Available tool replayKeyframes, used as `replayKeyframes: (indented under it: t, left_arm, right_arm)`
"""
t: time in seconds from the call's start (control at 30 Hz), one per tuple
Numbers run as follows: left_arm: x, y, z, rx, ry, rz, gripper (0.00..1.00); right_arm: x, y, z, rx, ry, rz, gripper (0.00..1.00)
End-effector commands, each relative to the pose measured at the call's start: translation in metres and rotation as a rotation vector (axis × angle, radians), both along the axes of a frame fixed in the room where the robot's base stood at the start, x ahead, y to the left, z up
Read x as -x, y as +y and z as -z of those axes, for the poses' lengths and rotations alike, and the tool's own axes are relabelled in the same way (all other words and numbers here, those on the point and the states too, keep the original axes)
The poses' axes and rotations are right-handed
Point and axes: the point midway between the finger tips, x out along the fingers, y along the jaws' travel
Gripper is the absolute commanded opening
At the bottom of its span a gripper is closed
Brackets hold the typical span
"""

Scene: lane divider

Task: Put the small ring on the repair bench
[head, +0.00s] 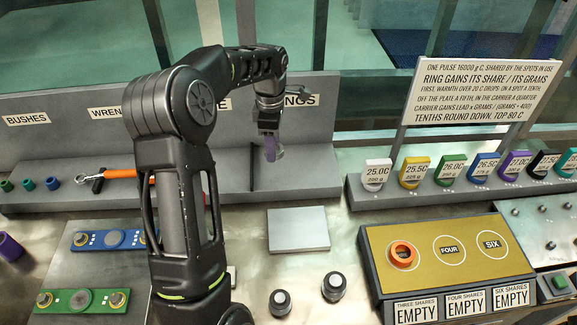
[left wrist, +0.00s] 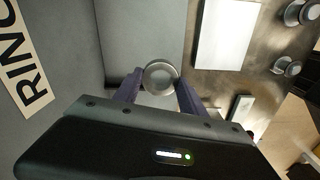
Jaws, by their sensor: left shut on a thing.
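A small round grey metal ring (left wrist: 160,77) sits between the fingertips of my left gripper in the left wrist view. My left gripper (head: 271,149) is shut on it, in front of the grey shelf (head: 310,165) near the partly covered label ending in "NGS". In the head view the ring itself is hard to make out. The metal bench top (head: 265,268) lies below and nearer. My right gripper is not in view.
A pale square plate (head: 298,229) and two dark round knobs (head: 334,287) are on the bench top. An orange ring (head: 403,254) is on the left spot of the yellow panel (head: 440,285). A blue block (head: 108,239), a green block (head: 80,301) and an orange-handled wrench (head: 120,174) are left.

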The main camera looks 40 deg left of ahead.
Motion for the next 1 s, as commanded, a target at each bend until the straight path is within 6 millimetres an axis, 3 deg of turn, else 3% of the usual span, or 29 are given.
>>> replayKeyframes:
  t: [0.2, 0.6, 0.9, 1.0]
  left_arm:
    - [0.001, 0.000, 0.038, 0.001, 0.003, -0.001, 0.01]
    - [0.000, 0.000, 0.045, 0.000, 0.001, 0.000, 0.01]
    - [0.001, 0.000, 0.090, 0.001, 0.002, 0.001, 0.01]
    - [0.000, 0.000, 0.094, 0.000, 0.001, 0.000, 0.01]
  right_arm:
    - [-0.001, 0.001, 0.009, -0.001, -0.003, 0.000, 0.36]
    - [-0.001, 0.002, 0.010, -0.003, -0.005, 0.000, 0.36]
    - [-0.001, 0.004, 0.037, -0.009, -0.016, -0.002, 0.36]
    - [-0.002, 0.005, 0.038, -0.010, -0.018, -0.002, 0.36]
